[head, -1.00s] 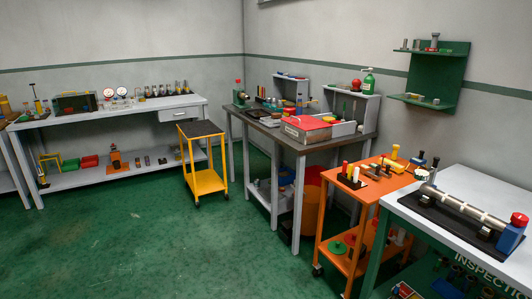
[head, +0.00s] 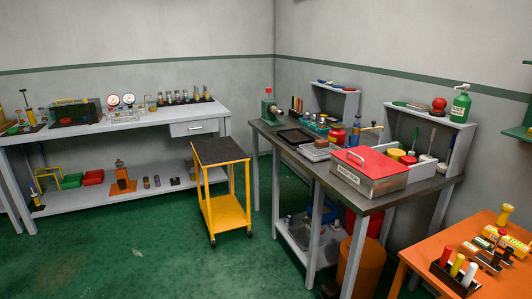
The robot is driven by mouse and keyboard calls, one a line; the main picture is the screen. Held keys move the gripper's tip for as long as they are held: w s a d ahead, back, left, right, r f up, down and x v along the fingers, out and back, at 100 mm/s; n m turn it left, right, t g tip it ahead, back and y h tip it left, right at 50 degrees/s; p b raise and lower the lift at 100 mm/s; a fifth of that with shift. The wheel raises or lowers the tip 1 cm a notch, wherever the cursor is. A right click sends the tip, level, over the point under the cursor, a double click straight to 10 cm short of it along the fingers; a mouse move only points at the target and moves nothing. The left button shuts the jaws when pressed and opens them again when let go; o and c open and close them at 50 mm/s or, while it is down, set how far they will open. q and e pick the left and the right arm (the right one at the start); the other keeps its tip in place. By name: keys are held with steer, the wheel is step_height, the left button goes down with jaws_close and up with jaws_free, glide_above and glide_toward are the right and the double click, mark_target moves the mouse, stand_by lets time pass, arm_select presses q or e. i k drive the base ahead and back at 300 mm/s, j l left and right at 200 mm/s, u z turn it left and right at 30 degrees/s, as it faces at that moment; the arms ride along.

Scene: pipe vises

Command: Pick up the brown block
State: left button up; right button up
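Small dark and brownish pieces (head: 489,258) lie on the orange cart (head: 423,258) at the lower right, too small to tell apart. A dark rack (head: 452,280) with red, yellow and white upright pieces stands on the cart in front of them. Neither of my grippers shows in the head view.
A dark-topped bench (head: 376,205) with a red-lidded metal box (head: 370,174) stands at centre right. A yellow cart (head: 226,212) stands left of it. A white bench (head: 120,128) lines the back wall. Green floor (head: 130,265) is clear at the lower left.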

mark_target(320, 144)
steer(key=i+z, duration=0.1)
steer(key=i, duration=0.5)
steer(key=i+j+z, duration=0.1)
steer(key=i, duration=0.5)
steer(key=i+j+z, duration=0.15)
steer(key=i, duration=0.45)
